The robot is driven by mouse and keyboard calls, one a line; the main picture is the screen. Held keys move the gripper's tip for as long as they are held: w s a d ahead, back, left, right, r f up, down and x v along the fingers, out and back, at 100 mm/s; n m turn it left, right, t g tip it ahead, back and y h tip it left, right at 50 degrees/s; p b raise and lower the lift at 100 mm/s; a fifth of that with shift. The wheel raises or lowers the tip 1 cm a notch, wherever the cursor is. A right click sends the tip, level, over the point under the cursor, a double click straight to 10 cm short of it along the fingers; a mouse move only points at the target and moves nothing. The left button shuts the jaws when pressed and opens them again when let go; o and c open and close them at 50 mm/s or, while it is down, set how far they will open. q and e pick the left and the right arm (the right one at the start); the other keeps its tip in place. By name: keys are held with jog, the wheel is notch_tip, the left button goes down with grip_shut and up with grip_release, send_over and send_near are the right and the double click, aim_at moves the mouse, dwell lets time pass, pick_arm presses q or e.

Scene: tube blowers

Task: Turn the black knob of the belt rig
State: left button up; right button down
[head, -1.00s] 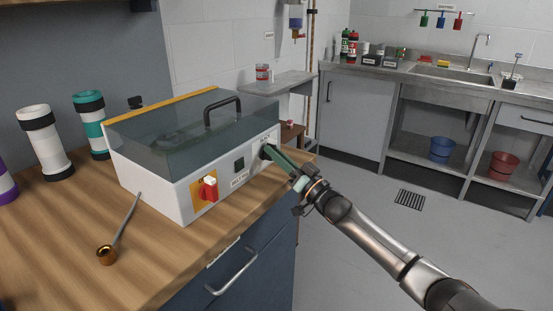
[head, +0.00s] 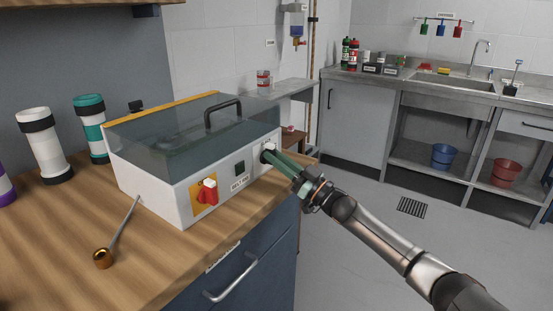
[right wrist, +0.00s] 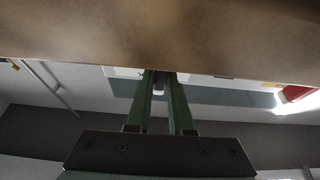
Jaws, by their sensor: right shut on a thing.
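The belt rig (head: 155,188) is a white box with a clear grey lid and a black handle, standing on the wooden bench. Its black knob (head: 264,156) is at the right end of the front panel, mostly hidden by my fingers. My right gripper (head: 272,157) has long green fingers and is shut on the knob, reaching in from the right. In the right wrist view the green fingers (right wrist: 159,78) converge at the panel, with the knob between their tips hard to make out. My left gripper is not in view.
White and teal tubes (head: 44,145) stand at left. The floor at right is clear.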

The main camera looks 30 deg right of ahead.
jog(key=c, duration=0.8)
grip_release()
jog(key=v, duration=1.2)
jog(key=shift+s+p, duration=0.25)
jog(key=shift+p, duration=0.2)
